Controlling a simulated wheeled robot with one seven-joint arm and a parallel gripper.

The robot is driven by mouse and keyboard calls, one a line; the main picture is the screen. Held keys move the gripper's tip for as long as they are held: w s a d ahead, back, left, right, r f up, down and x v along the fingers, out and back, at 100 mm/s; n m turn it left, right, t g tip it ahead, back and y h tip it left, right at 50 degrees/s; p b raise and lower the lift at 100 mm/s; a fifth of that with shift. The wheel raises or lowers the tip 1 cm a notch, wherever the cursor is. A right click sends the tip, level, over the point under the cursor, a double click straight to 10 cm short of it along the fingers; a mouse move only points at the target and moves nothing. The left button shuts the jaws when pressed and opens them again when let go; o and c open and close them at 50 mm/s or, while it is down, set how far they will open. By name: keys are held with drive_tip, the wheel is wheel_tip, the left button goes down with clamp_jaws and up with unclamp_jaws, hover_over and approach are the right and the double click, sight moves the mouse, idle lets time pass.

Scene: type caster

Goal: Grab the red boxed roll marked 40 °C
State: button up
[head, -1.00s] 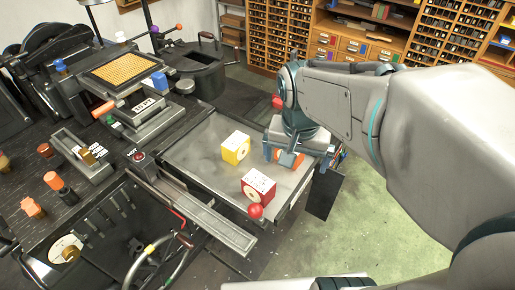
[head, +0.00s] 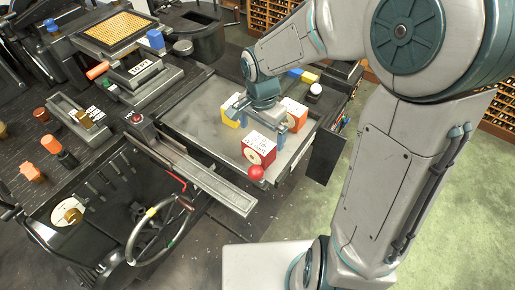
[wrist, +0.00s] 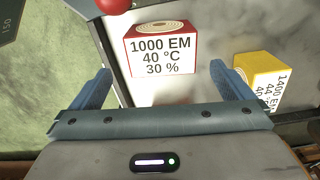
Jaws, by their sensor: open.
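The red boxed roll (head: 258,149) sits on the grey metal tray (head: 205,115) near its front edge, behind a red ball knob. In the wrist view the red box (wrist: 160,52) shows a white top reading "1000 EM, 40 °C, 30 %". My gripper (head: 257,118) is above the tray, just behind the red box. In the wrist view my gripper (wrist: 161,74) is open and empty; its two blue fingers are spread wider than the box, which lies ahead of and between them. No contact shows.
A yellow boxed roll (wrist: 262,78) stands close to my right finger in the wrist view. An orange box (head: 295,114) stands behind the red one on the tray. The red ball knob (head: 256,172) is right by the red box. A spoked wheel (head: 160,232) stands front left.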

sight(259, 142)
drive_tip(key=shift+s+a+f, duration=0.1)
drive_tip(key=shift+a+f, duration=0.1)
drive_tip(key=shift+f, duration=1.2)
drive_tip(key=shift+s+a+f, duration=0.1)
drive_tip(key=shift+a+f, duration=0.05)
drive_tip(key=shift+f, duration=1.25)
drive_tip(key=shift+w, duration=0.1)
drive_tip(key=c, duration=1.1)
